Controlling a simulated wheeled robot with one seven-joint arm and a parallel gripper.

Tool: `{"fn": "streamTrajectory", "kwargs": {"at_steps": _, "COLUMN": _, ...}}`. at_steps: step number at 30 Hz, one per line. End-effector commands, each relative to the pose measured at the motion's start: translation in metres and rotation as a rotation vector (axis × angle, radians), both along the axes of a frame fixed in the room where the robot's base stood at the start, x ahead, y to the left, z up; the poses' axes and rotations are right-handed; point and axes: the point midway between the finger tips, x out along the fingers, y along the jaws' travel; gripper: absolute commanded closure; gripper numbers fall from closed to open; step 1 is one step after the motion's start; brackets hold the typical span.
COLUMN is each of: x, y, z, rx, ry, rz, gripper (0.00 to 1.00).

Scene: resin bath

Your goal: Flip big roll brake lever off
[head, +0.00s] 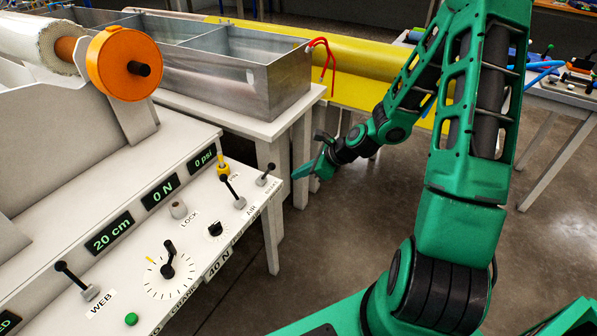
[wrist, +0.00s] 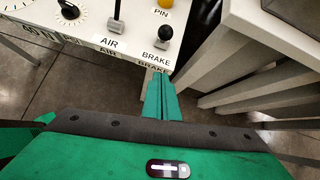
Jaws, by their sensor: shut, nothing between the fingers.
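The brake lever (head: 266,175) is a short black-knobbed lever at the right end of the white control panel. In the wrist view its black ball knob (wrist: 166,32) stands above the BRAKE label (wrist: 157,58). My gripper (head: 303,171) is off the panel's right edge, apart from the lever. In the wrist view its green fingers (wrist: 160,88) are together and empty, just short of the panel edge below the BRAKE label. The big roll (head: 35,42), white with an orange end disc (head: 124,64), sits above the panel at the upper left.
The air lever (head: 232,191) stands left of the brake lever, with the yellow pin knob (head: 223,167) behind it. The web lever (head: 77,281) and a dial (head: 170,270) are farther left. A metal tank (head: 215,70) on a white table stands behind. Open floor lies right of the panel.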

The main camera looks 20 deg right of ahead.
Motion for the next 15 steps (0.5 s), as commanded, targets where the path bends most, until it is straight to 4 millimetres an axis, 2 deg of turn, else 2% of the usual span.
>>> {"fn": "streamTrajectory", "kwargs": {"at_steps": 11, "x": 0.033, "y": 0.029, "z": -0.046, "rx": 0.001, "ry": 0.001, "rz": 0.003, "gripper": 1.0}}
{"fn": "streamTrajectory", "kwargs": {"at_steps": 15, "x": 0.046, "y": 0.042, "z": -0.036, "rx": -0.003, "ry": -0.004, "rz": 0.004, "gripper": 1.0}}
